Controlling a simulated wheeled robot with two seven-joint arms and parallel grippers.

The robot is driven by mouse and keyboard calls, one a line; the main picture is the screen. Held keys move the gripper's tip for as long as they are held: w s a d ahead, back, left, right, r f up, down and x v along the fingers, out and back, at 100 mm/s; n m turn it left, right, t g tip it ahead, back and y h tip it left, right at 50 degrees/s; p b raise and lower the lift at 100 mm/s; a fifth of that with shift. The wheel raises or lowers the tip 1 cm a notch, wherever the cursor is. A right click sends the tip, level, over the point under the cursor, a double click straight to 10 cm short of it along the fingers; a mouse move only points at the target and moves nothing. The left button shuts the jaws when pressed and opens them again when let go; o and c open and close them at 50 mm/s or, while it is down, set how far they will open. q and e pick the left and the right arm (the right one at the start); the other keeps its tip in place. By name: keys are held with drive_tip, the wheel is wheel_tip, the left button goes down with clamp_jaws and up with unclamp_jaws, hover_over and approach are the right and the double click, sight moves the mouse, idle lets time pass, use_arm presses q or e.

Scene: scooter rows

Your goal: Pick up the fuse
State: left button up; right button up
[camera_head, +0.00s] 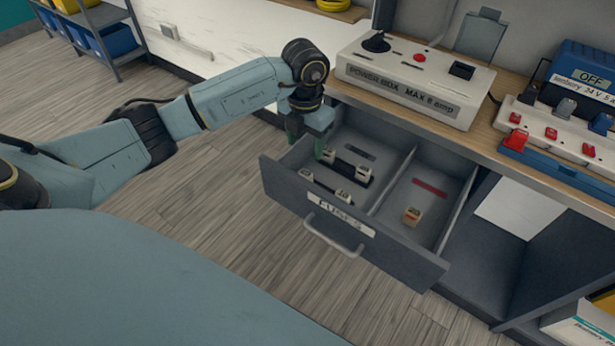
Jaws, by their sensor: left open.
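The open grey drawer labelled "FUSES" (347,217) sticks out below the workbench, with a divider down its middle. Several small pale fuses stand in its left compartment: a back-left fuse (328,154), a back-right fuse (362,172), a front-left fuse (306,174) and a front-right fuse (343,195). A tan-orange fuse (412,216) stands alone in the right compartment. My left gripper (307,146) is open and points down over the back-left part of the drawer, close to the back-left fuse. No fuse shows between its fingers. My right gripper is out of view.
A white power box (414,85) stands on the wooden bench (495,125) behind the drawer. A blue battery charger (580,85) and a strip with red switches (550,130) stand right of it. An open cabinet bay (510,235) lies right of the drawer. Floor in front is clear.

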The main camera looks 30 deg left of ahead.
use_arm(q)
drive_tip(key=b, duration=0.1)
hover_over(306, 172)
wheel_tip(306, 172, down, 6)
drive_tip(key=shift+s+r, duration=0.15)
drive_tip(key=shift+r, duration=0.05)
wheel_tip(306, 172, down, 4)
drive_tip(key=shift+f+b, duration=0.25)
drive_tip(key=shift+b, duration=0.5)
drive_tip(key=shift+f, duration=0.4)
drive_tip(key=c, duration=1.1)
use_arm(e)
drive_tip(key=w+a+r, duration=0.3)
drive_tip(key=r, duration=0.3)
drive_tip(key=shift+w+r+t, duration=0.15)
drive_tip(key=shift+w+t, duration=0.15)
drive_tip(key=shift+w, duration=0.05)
use_arm(q)
drive_tip(key=shift+o, duration=0.2)
drive_tip(key=shift+r, duration=0.1)
